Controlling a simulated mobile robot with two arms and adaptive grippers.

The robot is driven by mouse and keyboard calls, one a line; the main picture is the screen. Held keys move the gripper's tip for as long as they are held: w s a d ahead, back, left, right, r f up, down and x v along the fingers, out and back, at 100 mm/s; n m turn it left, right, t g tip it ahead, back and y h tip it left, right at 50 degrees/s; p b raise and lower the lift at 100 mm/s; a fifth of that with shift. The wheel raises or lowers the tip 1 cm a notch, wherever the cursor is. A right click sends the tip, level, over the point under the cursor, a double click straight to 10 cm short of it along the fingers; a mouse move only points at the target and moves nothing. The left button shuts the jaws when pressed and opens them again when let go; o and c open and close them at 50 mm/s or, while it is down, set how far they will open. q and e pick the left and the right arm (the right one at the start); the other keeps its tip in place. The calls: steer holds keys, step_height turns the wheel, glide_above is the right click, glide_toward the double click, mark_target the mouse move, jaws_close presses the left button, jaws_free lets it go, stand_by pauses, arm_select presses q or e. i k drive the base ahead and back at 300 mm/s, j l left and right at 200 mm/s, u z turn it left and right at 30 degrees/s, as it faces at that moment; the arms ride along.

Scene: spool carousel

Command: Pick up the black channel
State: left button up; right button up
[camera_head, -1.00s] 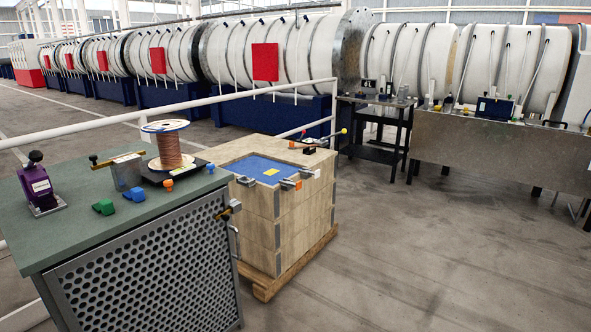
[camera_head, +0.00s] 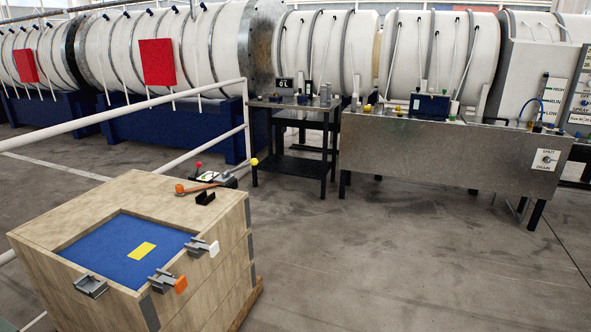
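A small black channel (camera_head: 205,198), open at the top, sits on the wooden crate's top near its far right corner. The wooden crate (camera_head: 60,217) has a blue recessed top with a yellow patch. Neither of my grippers shows in the head view.
Grey clips (camera_head: 92,286) with orange or white ends sit along the crate's near edges. A white railing (camera_head: 246,118) runs behind the crate. A black table (camera_head: 293,103) and a long metal bench (camera_head: 440,150) stand beyond. The floor right of the crate is clear.

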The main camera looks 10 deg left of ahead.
mark_target(202, 199)
steer(key=i+l+u, duration=0.1)
steer(key=i, duration=0.45)
steer(key=i+l+u, duration=0.15)
steer(key=i, duration=0.45)
steer(key=i+l+u, duration=0.1)
steer(key=i, duration=0.45)
